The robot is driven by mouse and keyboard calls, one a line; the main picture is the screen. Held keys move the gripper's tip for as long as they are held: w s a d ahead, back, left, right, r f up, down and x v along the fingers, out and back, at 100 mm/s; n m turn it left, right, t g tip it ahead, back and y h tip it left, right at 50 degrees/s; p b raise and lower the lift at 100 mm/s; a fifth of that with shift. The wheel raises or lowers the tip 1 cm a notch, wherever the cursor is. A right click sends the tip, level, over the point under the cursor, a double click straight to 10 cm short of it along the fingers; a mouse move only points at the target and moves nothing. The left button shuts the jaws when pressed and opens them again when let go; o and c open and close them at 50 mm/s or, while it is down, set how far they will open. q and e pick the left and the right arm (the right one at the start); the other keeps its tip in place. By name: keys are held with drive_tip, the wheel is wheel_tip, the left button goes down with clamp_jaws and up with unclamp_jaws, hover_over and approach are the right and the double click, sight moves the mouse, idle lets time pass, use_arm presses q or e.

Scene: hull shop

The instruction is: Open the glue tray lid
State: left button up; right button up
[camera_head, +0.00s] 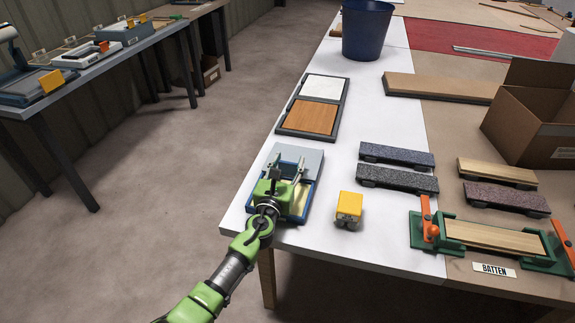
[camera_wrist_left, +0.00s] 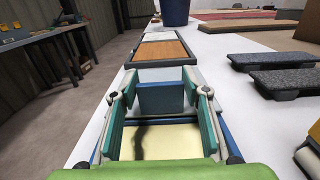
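The glue tray (camera_head: 308,207) sits near the left edge of the white table, with a blue rim and a shiny pale yellow inside. A light grey panel (camera_head: 300,153), which looks like its lid, covers the far end; in the left wrist view the grey panel (camera_wrist_left: 160,74) has an upright blue piece (camera_wrist_left: 160,98) in front of it. My left gripper (camera_head: 289,168) is over the tray and hides part of it. In the left wrist view its fingers (camera_wrist_left: 161,86) are apart, one on each side of the blue piece, with no clear contact. My right gripper is out of view.
A yellow block (camera_head: 349,208) stands right of the tray. A dark frame with white and wood panels (camera_head: 310,105) lies beyond it. Dark sanding blocks (camera_head: 397,155) and a green clamp jig (camera_head: 490,238) are farther right. A blue bucket (camera_head: 367,30) stands at the back.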

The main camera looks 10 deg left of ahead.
use_arm(q)
drive_tip(key=shift+o, duration=1.1)
drive_tip(key=shift+s, duration=0.1)
drive_tip(key=s, duration=1.1)
drive_tip(key=shift+s+a, duration=0.2)
drive_tip(key=shift+s, duration=0.2)
drive_tip(key=shift+f, duration=0.1)
